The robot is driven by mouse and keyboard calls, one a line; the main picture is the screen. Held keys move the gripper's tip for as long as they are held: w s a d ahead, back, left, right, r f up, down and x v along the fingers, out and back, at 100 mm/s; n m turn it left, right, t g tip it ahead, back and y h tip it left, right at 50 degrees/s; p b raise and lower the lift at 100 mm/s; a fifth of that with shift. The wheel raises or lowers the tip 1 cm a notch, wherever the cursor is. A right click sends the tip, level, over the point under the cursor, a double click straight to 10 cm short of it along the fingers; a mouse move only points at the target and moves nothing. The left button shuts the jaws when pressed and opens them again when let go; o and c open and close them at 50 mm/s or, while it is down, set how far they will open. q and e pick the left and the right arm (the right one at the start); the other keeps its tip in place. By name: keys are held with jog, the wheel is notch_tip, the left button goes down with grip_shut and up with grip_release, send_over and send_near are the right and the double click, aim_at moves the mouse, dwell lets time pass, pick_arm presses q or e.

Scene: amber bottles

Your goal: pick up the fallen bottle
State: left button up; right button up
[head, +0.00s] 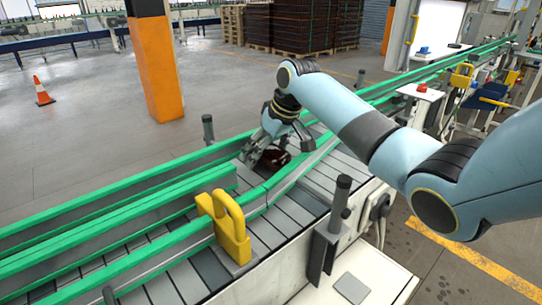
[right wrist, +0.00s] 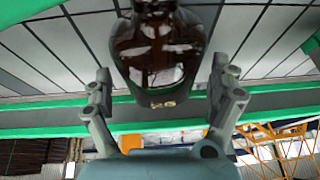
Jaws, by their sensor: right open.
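A dark amber bottle (head: 275,158) lies on its side on the grey slatted conveyor, partly hidden by my right gripper in the head view. My right gripper (head: 262,152) is low over the conveyor at the bottle, with its fingers apart. In the right wrist view, the bottle (right wrist: 158,48) shows large and glossy, its rounded base toward the gripper. The two open fingers (right wrist: 160,88) stand on either side of it, with a visible gap on each side. Whether the bottle is fully between the fingertips in depth, I cannot tell. My left gripper is not in view.
Green guide rails (head: 125,200) run along both sides of the conveyor (head: 300,187). A yellow bracket (head: 229,228) stands on the near rail, and a dark post (head: 341,200) stands to its right. An orange-wrapped column (head: 156,68) and a cone (head: 42,91) are farther off.

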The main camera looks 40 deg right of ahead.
jog(key=c, duration=1.4)
jog(key=shift+o, duration=0.2)
jog(key=shift+r, duration=0.15)
